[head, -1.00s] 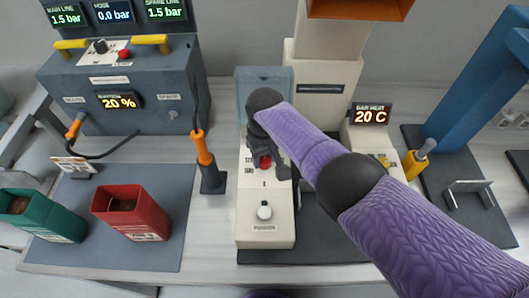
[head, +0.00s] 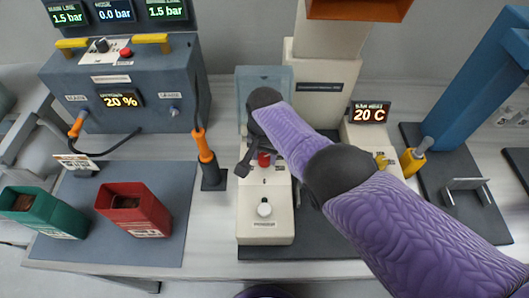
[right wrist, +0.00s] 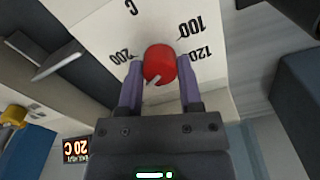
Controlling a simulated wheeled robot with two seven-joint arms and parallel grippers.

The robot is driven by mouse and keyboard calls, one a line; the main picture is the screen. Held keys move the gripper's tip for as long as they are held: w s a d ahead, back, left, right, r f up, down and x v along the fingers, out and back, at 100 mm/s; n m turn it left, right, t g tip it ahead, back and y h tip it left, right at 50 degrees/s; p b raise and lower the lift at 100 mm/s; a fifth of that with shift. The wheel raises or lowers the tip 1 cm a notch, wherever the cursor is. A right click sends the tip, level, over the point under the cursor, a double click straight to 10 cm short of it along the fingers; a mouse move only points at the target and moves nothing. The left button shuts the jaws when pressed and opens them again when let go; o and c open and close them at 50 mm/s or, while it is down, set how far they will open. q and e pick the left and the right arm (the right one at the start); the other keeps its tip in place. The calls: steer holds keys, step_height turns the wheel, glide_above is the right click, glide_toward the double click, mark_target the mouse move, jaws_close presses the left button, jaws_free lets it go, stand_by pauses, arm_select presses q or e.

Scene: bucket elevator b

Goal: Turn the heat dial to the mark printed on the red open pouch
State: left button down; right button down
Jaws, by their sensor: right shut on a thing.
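The red open pouch (head: 153,214) stands on the dark mat at the left, with brown contents and a white label on its front. The print on that label is too small to read. The heat dial (head: 264,159) is a red knob on the cream panel; it also shows in the right wrist view (right wrist: 158,63), with 100, 120, 200 and C printed around it. Its pale pointer line points to the lower left there. My right gripper (right wrist: 160,85) is shut on the dial, a purple finger on each side. My left gripper is not in view.
A heat display (head: 369,113) reads 20 C. A green pouch (head: 42,212) stands left of the red one. An orange-handled lever (head: 205,150) stands close left of the cream unit, and a yellow-handled tool (head: 413,158) lies at the right.

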mark_target(264, 156)
steer(key=shift+m, duration=0.5)
steer(key=shift+c, duration=1.3)
jaws_free()
step_height(264, 156, up, 9)
steer(key=p, duration=0.7)
steer(key=shift+r+p, duration=0.3)
steer(key=shift+r, duration=0.2)
